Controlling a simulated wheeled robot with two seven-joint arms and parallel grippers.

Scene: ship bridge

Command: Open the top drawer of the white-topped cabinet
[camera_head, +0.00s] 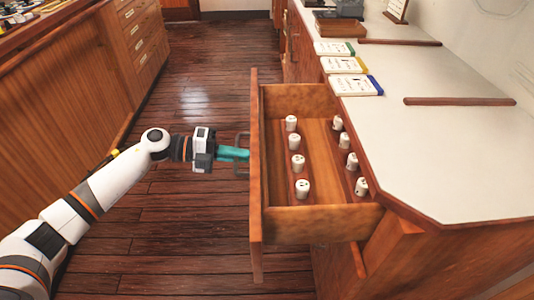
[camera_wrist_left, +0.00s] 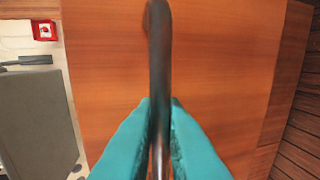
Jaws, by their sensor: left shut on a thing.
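The white-topped cabinet (camera_head: 440,140) stands at the right in the head view. Its top drawer (camera_head: 308,225) is pulled out to the left, and its inside shows. Several small white cylinders with dark spots (camera_head: 298,162) stand in it in two rows. My left gripper (camera_head: 238,153) is at the outer side of the drawer front (camera_head: 257,200). Its teal fingers are shut on the dark drawer handle (camera_head: 242,141). The handle (camera_wrist_left: 159,70) runs between the fingertips (camera_wrist_left: 160,115) in the left wrist view. My right gripper is not in view.
Several white boxes with coloured edges (camera_head: 345,65) lie on the cabinet top, with wooden strips (camera_head: 458,101) beyond. Another wooden cabinet with drawers (camera_head: 138,35) stands at the left. The plank floor (camera_head: 195,215) between them is clear apart from my arm.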

